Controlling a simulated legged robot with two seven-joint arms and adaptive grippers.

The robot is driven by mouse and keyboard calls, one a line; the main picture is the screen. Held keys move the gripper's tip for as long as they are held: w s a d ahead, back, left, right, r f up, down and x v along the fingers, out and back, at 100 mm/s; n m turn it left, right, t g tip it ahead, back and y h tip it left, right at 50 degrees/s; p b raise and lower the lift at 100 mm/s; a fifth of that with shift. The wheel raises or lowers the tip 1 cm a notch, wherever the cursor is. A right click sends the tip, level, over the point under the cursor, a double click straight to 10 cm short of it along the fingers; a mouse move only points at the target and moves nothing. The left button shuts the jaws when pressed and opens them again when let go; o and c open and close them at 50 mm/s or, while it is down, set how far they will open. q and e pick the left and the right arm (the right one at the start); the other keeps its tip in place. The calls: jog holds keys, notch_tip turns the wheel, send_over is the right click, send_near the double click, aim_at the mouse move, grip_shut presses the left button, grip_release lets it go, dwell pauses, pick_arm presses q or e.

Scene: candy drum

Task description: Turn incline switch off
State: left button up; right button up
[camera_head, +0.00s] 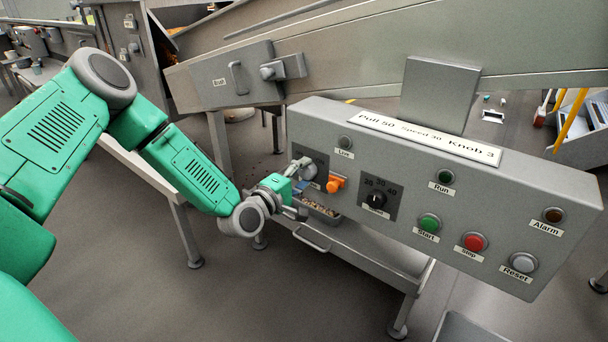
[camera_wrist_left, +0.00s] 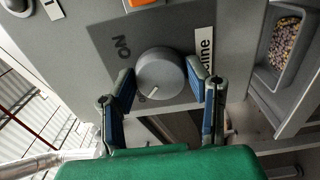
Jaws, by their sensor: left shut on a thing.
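The incline switch is a round grey knob (camera_wrist_left: 160,74) on a dark plate, with a partly hidden label reading "cline" beside it and "ON" to its upper left. Its short white pointer line is at the lower edge, pointing down and slightly left in the left wrist view. Lettering by the pointer is mostly covered. My left gripper (camera_wrist_left: 163,85) has one blue-padded finger on each side of the knob and is shut on it. In the head view my left gripper (camera_head: 303,173) is at the left end of the control panel (camera_head: 400,222) and hides part of the switch. My right gripper is not in view.
An orange part (camera_head: 335,184) sits close right of my left gripper. A black speed knob (camera_head: 376,200), green Start button (camera_head: 429,223) and red Stop button (camera_head: 474,242) lie further right. A tray of small candies (camera_wrist_left: 283,42) is below the panel.

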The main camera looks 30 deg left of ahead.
pick_arm(q)
jog(key=shift+s+f, duration=0.15)
jog(key=shift+f, duration=0.2)
jog(key=o, duration=1.1)
jog(key=shift+o, duration=0.2)
jog(key=shift+a, duration=0.1)
jog(key=shift+r, duration=0.1)
jog(key=s+a, duration=0.1)
jog(key=s, duration=1)
jog(key=shift+s, duration=0.35)
